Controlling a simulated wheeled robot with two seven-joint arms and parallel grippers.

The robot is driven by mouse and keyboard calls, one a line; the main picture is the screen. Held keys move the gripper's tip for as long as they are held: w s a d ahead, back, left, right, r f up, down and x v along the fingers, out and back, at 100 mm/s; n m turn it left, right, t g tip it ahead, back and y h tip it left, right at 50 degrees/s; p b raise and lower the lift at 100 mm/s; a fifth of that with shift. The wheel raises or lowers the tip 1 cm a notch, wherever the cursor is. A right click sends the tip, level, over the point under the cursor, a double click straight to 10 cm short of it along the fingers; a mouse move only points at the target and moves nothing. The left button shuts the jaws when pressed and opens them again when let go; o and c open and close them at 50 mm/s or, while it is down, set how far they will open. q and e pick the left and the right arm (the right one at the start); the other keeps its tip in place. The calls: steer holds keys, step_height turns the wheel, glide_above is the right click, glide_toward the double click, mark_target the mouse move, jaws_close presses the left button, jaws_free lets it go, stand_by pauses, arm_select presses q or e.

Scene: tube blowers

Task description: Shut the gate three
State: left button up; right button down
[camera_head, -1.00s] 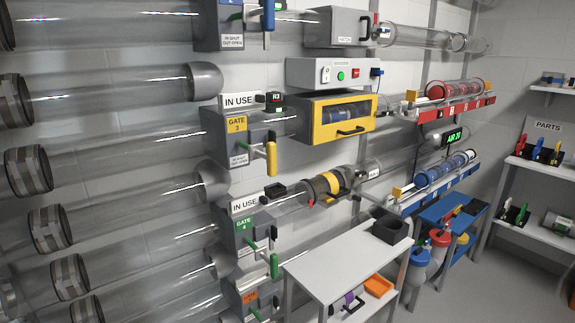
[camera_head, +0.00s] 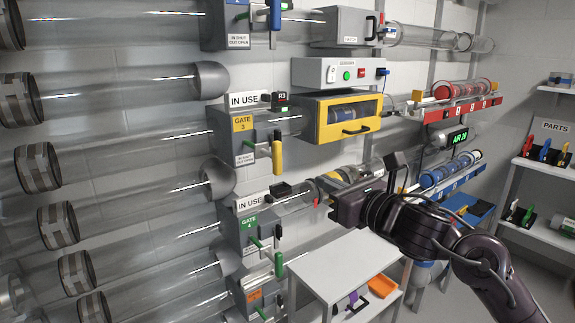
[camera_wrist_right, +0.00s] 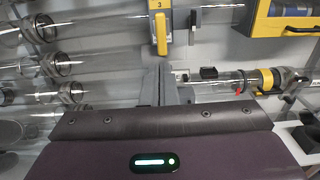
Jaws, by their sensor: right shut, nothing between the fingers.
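Gate 3 (camera_head: 241,150) is a grey box on a clear tube, with a yellow "GATE 3" label and a small "IN SHUT, OUT OPEN" plate. Its yellow handle (camera_head: 277,157) hangs upright at the end of a rod standing out from the box's right side. The handle also shows at the top of the right wrist view (camera_wrist_right: 161,30). My right gripper (camera_head: 330,201) is shut and empty, below and to the right of the handle and apart from it. In the wrist view its fingers (camera_wrist_right: 160,80) point up toward the handle. My left gripper is out of view.
An "IN USE" sign (camera_head: 249,99) and a black R3 block (camera_head: 279,97) sit above gate 3. A yellow-framed cabinet (camera_head: 310,121) stands right of the handle. Gate 4 (camera_head: 236,232), with its green handle (camera_head: 277,264), is below. A white table (camera_head: 345,262) stands lower right.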

mark_target(279, 160)
steer(key=p+x, duration=0.4)
steer(key=x, duration=0.8)
steer(key=shift+w, duration=0.2)
steer(key=shift+w+a+p, duration=0.35)
steer(key=shift+w+p, duration=0.05)
steer(key=shift+w, duration=0.05)
steer(key=shift+f, duration=0.1)
